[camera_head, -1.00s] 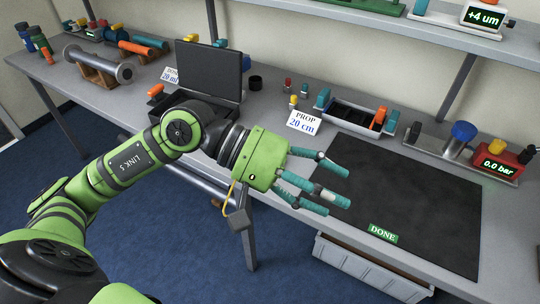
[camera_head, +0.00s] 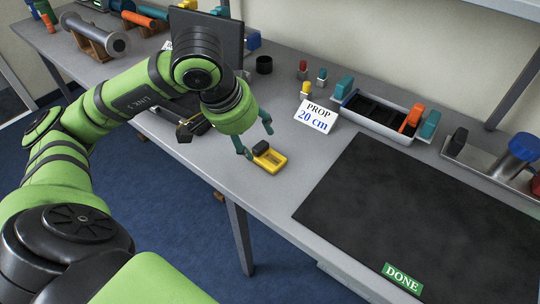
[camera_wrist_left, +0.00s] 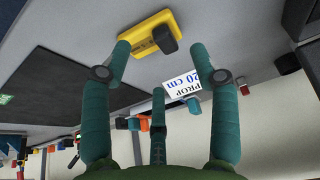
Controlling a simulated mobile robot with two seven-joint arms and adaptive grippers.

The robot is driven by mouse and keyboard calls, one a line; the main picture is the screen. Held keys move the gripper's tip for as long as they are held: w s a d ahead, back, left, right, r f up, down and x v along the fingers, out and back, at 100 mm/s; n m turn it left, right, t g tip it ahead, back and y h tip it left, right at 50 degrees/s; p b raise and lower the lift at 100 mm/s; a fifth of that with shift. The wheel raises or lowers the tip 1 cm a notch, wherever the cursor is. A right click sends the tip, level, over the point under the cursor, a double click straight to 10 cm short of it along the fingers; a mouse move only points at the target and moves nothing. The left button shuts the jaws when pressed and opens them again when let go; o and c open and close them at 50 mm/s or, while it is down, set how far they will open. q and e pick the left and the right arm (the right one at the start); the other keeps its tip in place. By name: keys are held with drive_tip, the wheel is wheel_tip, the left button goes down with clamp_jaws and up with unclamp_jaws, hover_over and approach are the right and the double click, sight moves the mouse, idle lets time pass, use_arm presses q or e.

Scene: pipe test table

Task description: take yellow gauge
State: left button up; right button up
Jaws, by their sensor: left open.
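The yellow gauge (camera_head: 277,164), a flat yellow frame with a dark block on it, lies on the grey table left of the black mat. It also shows at the top of the left wrist view (camera_wrist_left: 136,37). My left gripper (camera_head: 257,138) is open with its fingers pointing down, just above and behind the gauge. In the left wrist view my gripper (camera_wrist_left: 160,62) has its fingers spread, and the gauge lies beyond the tips. Nothing shows between the fingers. My right gripper is not in view.
Behind are small colored plugs (camera_head: 304,70) and a tray (camera_head: 376,115) with dark compartments. A dark open case stands behind my arm.

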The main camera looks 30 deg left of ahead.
sight(260, 149)
use_arm(q)
drive_tip(key=x, duration=0.3)
drive_tip(key=shift+s+f+p, duration=0.1)
drive_tip(key=shift+f+p, duration=0.1)
drive_tip(key=shift+p, duration=0.2)
drive_tip(key=shift+x, duration=1.25)
drive_tip(key=shift+r, duration=0.1)
drive_tip(key=c, duration=1.1)
clamp_jaws()
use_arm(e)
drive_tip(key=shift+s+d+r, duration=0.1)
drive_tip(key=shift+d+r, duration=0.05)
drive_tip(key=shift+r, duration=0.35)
